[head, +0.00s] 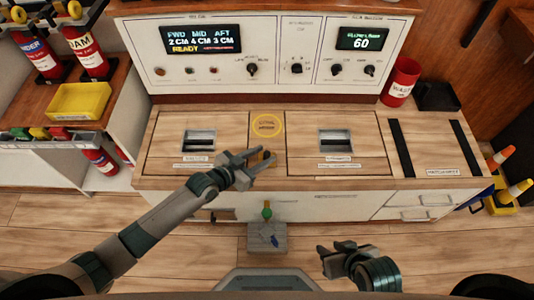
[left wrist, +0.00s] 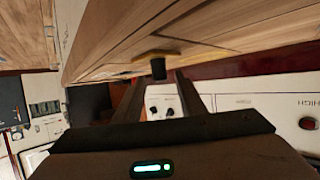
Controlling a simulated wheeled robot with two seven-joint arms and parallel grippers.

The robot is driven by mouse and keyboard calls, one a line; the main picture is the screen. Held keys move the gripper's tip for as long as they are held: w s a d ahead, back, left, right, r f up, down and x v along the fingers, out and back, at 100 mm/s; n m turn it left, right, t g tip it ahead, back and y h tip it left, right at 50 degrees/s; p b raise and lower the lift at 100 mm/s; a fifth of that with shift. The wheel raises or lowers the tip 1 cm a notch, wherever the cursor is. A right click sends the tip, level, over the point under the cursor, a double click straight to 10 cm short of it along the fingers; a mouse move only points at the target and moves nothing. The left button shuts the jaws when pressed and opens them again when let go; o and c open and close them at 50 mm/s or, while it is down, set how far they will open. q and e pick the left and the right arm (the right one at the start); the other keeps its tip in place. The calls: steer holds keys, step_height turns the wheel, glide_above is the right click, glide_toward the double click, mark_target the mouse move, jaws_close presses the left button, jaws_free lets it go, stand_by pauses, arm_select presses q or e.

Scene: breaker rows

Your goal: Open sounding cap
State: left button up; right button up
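The sounding cap appears to be the dark knob on a yellow base (left wrist: 158,66) on the counter top in the left wrist view. In the head view it shows as a small dark and yellow piece (head: 264,157), partly hidden by my left gripper (head: 262,161). That gripper is open, its two fingers apart, with the knob at or just past the fingertips and in line with the gap. I cannot tell whether they touch it. My right gripper (head: 338,254) is low in front of the counter, its fingers apart and empty.
A yellow ring with a label (head: 267,125) lies behind the cap. Two hatches with metal recesses (head: 199,141) (head: 335,141) flank it. The control panel (head: 270,50) rises behind. A grey box with a green knob (head: 267,235) stands in front. A red can (head: 401,82) is back right.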

mark_target(265, 152)
arm_select(q)
steer(key=shift+x, duration=1.4)
arm_select(e)
steer(key=shift+w+a+r+t, duration=0.1)
steer(key=shift+w+a+t, duration=0.2)
steer(key=shift+w, duration=0.1)
steer(key=shift+d, duration=0.1)
